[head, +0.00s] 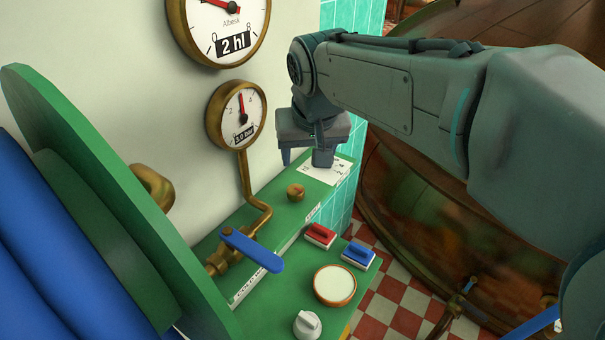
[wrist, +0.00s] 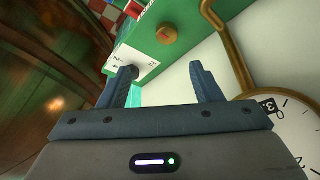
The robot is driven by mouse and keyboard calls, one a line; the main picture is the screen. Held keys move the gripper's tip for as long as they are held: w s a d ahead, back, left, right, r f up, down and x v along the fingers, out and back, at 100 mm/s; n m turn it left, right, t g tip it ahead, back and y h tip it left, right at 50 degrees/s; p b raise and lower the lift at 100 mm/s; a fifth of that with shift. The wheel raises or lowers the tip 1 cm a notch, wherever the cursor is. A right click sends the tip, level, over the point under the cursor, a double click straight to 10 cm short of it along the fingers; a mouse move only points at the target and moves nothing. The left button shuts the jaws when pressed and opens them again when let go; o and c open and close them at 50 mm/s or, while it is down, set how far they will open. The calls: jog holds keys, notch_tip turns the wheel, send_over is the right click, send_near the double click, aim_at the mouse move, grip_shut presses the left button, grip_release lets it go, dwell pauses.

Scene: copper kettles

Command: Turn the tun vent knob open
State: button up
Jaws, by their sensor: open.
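I cannot read a label that names the tun vent knob. A small round brass knob (head: 296,192) stands on the green panel, and the wrist view shows it (wrist: 167,35) with a red mark on its face. A white knob (head: 306,324) sits at the panel's front edge. A white plate with numbers (head: 340,170) lies on the panel's far end; my gripper hides part of it. My gripper (head: 304,157) is open and empty above that far end, apart from the brass knob. Its two fingers also show in the wrist view (wrist: 162,72).
A brass pipe with a blue lever (head: 252,249) rises to a small gauge (head: 236,115) on the wall. Red (head: 319,235) and blue (head: 358,255) switches and a round pale disc (head: 335,284) sit on the lower step. A large copper vessel (head: 430,225) stands right.

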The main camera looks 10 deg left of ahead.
aim_at(295, 189)
jog(key=x, duration=0.4)
jog(key=a+x, duration=0.1)
jog(key=x, duration=0.9)
jog(key=shift+s+a, duration=0.2)
jog(key=shift+a, duration=0.05)
jog(key=shift+c, duration=0.3)
jog(key=shift+r, duration=0.1)
jog(key=c, duration=0.9)
